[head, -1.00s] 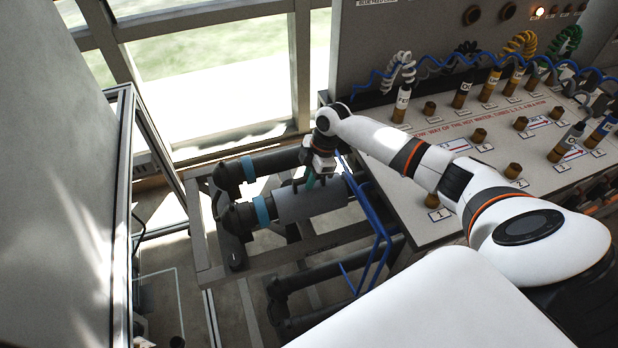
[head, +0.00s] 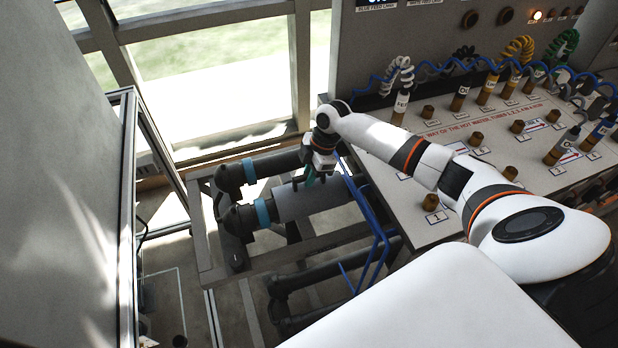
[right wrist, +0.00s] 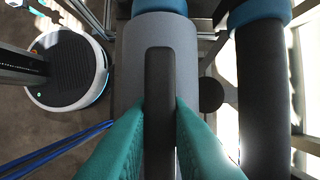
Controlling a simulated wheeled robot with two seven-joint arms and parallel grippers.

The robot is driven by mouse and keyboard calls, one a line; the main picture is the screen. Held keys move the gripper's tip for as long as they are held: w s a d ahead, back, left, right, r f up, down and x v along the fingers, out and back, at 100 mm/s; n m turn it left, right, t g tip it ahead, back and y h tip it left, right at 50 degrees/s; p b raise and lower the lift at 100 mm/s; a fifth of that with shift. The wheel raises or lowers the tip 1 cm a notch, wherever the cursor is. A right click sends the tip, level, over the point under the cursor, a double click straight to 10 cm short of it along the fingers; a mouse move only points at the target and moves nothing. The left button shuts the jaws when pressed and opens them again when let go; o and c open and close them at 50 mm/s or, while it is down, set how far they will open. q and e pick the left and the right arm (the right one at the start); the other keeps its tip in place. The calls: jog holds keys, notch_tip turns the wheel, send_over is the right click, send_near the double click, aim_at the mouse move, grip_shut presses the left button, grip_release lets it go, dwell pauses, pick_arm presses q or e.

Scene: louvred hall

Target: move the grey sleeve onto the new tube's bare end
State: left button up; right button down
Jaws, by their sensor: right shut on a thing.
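The grey sleeve (head: 300,205) is around the nearer of two dark tubes on a rack, close beside a light-blue band (head: 262,212). In the right wrist view the sleeve (right wrist: 128,70) fills the middle, with its dark handle (right wrist: 159,75) on top and a blue band (right wrist: 160,5) at its far end. My right gripper (head: 314,181) is above the sleeve. Its teal fingers (right wrist: 160,125) are shut on the handle from both sides. The tube inside the sleeve is hidden there. My left gripper is not in view.
The farther dark tube (head: 277,163) runs parallel, with its own blue band (head: 249,171). Blue pipes (head: 375,225) stand right of the sleeve. A panel desk (head: 440,190) with plugs is at right. A grey panel (head: 60,200) stands at left. More dark pipes (head: 325,272) lie lower down.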

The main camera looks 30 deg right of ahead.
notch_tip(320, 180, up, 8)
jog(key=p, duration=0.7)
jog(key=shift+r, duration=0.2)
jog(key=shift+f, duration=0.1)
